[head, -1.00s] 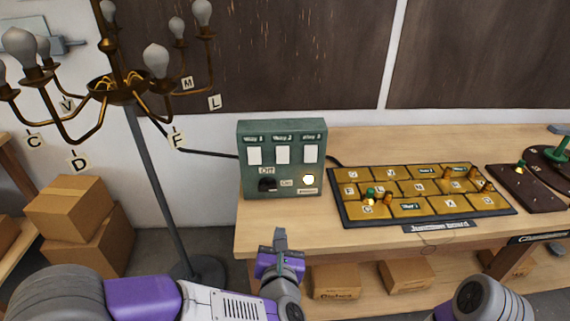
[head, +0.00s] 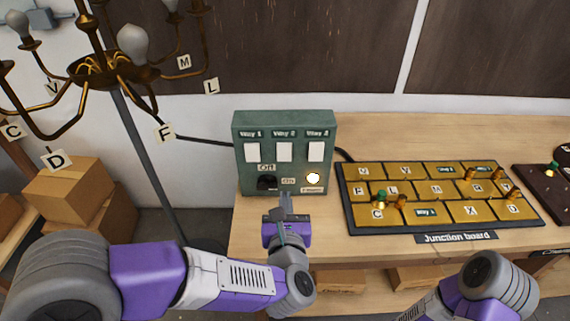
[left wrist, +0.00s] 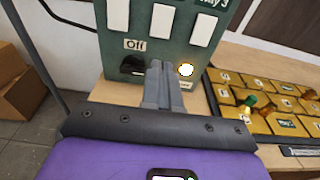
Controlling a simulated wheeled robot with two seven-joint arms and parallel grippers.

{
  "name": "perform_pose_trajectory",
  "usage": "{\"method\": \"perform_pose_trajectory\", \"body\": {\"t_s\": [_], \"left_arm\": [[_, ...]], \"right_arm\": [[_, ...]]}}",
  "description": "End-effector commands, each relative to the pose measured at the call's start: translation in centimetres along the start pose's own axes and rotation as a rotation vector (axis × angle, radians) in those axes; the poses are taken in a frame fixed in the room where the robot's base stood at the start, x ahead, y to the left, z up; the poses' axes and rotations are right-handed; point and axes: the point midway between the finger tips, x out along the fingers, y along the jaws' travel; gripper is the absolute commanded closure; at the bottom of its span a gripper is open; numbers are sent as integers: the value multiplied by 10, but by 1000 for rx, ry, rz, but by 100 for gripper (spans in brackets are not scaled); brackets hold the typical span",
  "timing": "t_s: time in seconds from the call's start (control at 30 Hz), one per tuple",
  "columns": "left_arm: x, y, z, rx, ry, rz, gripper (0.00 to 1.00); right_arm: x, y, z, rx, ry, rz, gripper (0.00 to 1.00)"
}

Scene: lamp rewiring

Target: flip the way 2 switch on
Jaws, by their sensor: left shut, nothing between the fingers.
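The green switch box (head: 240,184) stands on the bench with three white rocker switches labelled Way 1, Way 2 and Way 3. The Way 2 switch (head: 284,151) is the middle one; it also shows in the left wrist view (left wrist: 161,22). Below them are a black Off/On knob (head: 267,182) and a lit round lamp (head: 313,178). My left gripper (head: 286,197) is shut and empty, in front of the box's lower part and below the Way 2 switch. In the left wrist view its fingers (left wrist: 157,68) hide part of the box's lower front. My right gripper is out of view.
The junction board (head: 427,238) with lettered brass plates lies right of the box. The chandelier (head: 95,70) hangs at the left with lettered tags. Cardboard boxes (head: 65,190) stand at the left. Bare bench top shows between box and junction board.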

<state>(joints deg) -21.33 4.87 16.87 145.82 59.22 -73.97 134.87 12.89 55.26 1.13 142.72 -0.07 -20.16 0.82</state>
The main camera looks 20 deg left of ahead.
Motion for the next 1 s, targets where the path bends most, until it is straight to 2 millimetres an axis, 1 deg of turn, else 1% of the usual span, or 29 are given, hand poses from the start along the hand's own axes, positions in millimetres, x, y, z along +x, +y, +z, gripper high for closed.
{"method": "perform_pose_trajectory", "body": {"t_s": [0.03,0.3,0.47,0.6,0.8,0.9,1.0], "left_arm": [[2,0,2,2,4,2,100],[20,0,4,3,6,-1,100],[45,1,3,2,7,2,100],[76,1,-1,0,3,2,100],[113,0,-1,-1,2,1,100],[125,-1,0,-1,2,-2,100],[132,0,0,-1,1,-1,100]], "right_arm": [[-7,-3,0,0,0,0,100],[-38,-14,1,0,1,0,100],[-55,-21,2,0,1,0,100],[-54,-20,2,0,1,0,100],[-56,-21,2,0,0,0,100],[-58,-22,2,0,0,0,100],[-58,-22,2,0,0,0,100]]}}
